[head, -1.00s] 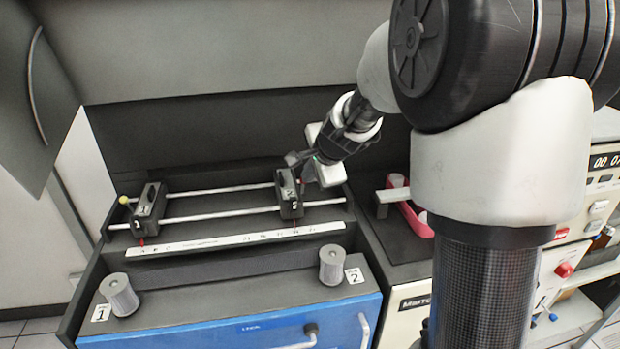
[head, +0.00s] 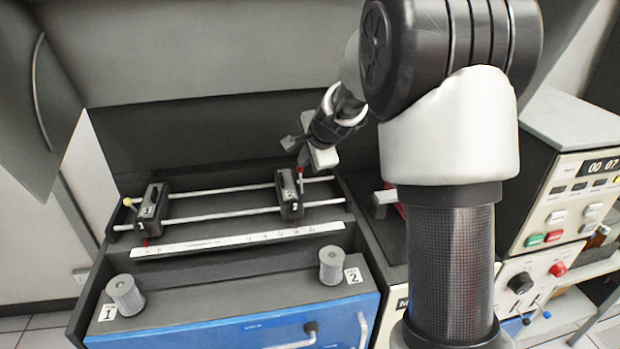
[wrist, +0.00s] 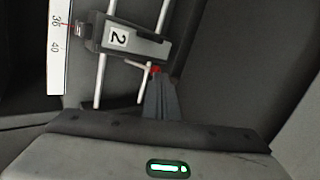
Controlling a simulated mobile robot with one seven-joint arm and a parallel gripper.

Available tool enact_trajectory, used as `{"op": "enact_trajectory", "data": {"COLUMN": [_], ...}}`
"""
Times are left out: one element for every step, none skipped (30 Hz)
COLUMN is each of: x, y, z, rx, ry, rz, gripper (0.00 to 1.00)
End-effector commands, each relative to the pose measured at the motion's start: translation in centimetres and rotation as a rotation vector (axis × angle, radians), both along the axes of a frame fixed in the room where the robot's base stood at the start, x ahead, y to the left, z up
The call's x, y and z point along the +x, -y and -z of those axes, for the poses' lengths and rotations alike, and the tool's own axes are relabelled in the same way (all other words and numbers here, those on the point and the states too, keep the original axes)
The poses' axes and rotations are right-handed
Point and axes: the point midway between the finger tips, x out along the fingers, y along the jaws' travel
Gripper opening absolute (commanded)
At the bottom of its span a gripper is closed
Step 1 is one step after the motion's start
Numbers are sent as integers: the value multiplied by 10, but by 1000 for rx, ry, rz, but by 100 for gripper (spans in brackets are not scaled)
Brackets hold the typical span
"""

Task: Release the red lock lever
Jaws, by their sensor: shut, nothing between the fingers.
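The red lock lever shows in the wrist view as a red knob (wrist: 154,69) on a thin pale rod, beside the black slider block marked 2 (wrist: 122,38). In the head view the red knob (head: 300,170) is small, just right of the top of block 2 (head: 287,196). My gripper (head: 301,163) is shut and empty, pointing down at the knob. In the wrist view my gripper's narrow fingertips (wrist: 157,80) end right at the knob and partly overlap it. I cannot tell whether they touch.
Block 1 (head: 152,210) sits on the same two rails at the left, near a yellow knob (head: 127,202). A white scale strip (head: 235,240) runs in front. Two grey knurled knobs (head: 125,295) stand on the blue-fronted drawer. A control panel (head: 560,205) stands at the right.

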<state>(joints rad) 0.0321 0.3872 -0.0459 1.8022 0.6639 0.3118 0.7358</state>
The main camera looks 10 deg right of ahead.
Motion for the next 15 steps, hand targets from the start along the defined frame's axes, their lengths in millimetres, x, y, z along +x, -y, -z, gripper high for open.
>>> {"op": "enact_trajectory", "data": {"x": [0, 0, 0, 0, 0, 0, -1, -1, 0, -1, -1, 0, -1, -1, -1], "y": [0, 0, 0, 0, 0, 0, 0, 0, 0, 0, 0, 0, 0, 0, 0], "z": [1, 1, 0, 0, 0, -1, -2, -3, -5, -7, -8, -10, -12, -13, -15], "rx": [0, 0, 0, 0, 0, 0, 0, 0, 0, 0, 0, 0, 0, 0, 0], "ry": [0, 0, 0, 0, 0, 0, 0, 0, 0, 0, 0, 0, 0, 0, 0], "rz": [0, 0, 0, 0, 0, 0, 0, 0, 0, 0, 0, 0, 0, 0, 0], "gripper": [0, 0, 0, 0, 0, 0, 0, 0, 0, 0, 0, 0, 0, 0, 0]}}
